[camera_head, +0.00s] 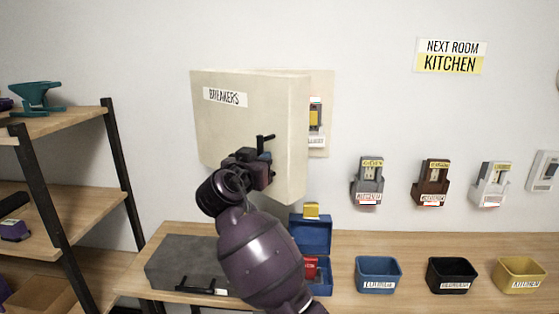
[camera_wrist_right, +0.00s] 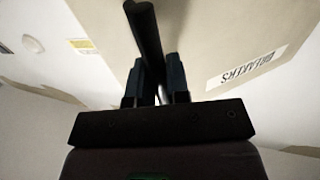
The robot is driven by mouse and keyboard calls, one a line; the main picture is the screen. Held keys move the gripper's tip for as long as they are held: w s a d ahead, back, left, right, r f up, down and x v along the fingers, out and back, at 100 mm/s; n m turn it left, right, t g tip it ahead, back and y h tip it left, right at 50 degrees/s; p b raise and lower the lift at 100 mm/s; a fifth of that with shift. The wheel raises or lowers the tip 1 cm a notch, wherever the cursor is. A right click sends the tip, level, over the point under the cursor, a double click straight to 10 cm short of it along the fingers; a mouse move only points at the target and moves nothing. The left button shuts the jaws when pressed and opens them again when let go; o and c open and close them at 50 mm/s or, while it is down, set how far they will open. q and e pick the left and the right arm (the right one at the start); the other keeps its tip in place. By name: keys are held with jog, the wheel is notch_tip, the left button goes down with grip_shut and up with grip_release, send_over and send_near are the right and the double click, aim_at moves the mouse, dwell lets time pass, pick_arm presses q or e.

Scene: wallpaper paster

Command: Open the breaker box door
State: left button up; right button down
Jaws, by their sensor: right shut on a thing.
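The breaker box door (camera_head: 250,120) is a cream panel labelled BREAKERS, on the wall at the centre of the head view. It stands partly open, swung out from the box (camera_head: 322,100), with a gap on its right side where some of the inside shows. The black door handle (camera_head: 265,142) sits near the door's lower right. My right gripper (camera_head: 262,165) is at the handle; the right wrist view shows its two fingers (camera_wrist_right: 158,85) shut around the dark handle bar (camera_wrist_right: 143,30). The door also fills much of the right wrist view (camera_wrist_right: 210,40). My left gripper is not in view.
A wooden table (camera_head: 420,245) runs below, with a grey case (camera_head: 185,262), an open blue box (camera_head: 312,235) and blue (camera_head: 378,275), black and yellow bins. Several devices hang on the wall at right. A shelf (camera_head: 60,195) stands at left.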

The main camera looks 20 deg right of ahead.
jog(key=shift+s+a+b, duration=0.1)
jog(key=shift+a+b, duration=0.25)
jog(key=shift+a, duration=1.7)
jog(key=shift+r, duration=0.1)
jog(key=c, duration=1.1)
grip_release()
